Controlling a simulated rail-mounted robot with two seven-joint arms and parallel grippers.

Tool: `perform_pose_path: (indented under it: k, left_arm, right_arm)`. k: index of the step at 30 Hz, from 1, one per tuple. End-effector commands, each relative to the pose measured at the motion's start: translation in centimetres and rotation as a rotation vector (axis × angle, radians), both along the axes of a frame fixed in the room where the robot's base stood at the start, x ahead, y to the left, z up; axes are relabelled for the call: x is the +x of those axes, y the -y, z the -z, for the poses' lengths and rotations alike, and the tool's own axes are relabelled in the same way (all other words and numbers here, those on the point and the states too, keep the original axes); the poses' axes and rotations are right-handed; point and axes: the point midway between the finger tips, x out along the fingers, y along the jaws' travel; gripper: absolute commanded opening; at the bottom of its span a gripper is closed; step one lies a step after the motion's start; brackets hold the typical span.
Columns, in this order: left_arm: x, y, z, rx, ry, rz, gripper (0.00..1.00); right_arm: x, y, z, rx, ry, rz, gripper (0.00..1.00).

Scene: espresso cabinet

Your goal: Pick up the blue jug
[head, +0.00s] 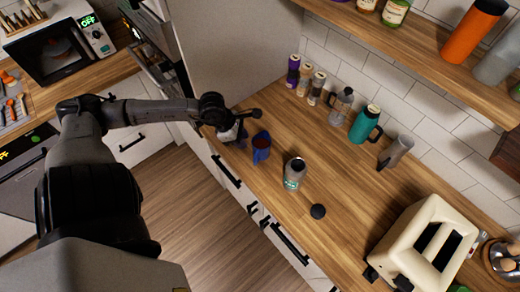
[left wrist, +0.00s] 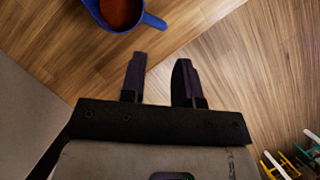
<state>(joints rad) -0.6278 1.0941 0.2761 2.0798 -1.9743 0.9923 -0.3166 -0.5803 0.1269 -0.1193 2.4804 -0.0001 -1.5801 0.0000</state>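The blue jug (head: 261,150) stands upright on the wooden counter near its front edge, with reddish-brown contents showing inside. In the left wrist view the jug (left wrist: 105,18) is cut off by the top edge, beyond the fingertips and a little to the left, its handle pointing to the lower right. My left gripper (head: 246,130) is just left of the jug over the counter's edge area. In the left wrist view the gripper (left wrist: 160,62) has its two fingers apart with only counter seen between them; it is open and empty, not touching the jug. My right gripper is not in view.
A grey bottle (head: 294,174) and a round black object (head: 318,211) stand right of the jug. Several spice jars, a glass jar (head: 340,105), a teal flask (head: 364,124) and a grey cup (head: 395,152) line the wall. A cream toaster (head: 400,235) is at the right. A tall cabinet (head: 235,50) stands behind my left arm.

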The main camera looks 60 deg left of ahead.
Motion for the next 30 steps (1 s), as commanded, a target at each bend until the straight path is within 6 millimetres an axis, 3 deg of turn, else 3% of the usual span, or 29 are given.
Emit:
perform_pose_path:
  k: [5, 19, 30]
  left_arm:
    - [-0.9, -0.1, 1.0, 0.028, -0.061, 0.036, 0.29]
    - [1.3, 1.5, 7.1, 0.027, -0.052, 0.043, 0.29]
    - [2.0, 2.1, 9.1, 0.027, -0.052, 0.043, 0.29]
  right_arm:
    - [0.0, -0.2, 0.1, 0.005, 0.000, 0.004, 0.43]
    - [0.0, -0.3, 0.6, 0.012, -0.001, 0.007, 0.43]
    - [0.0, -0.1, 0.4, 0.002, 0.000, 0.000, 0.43]
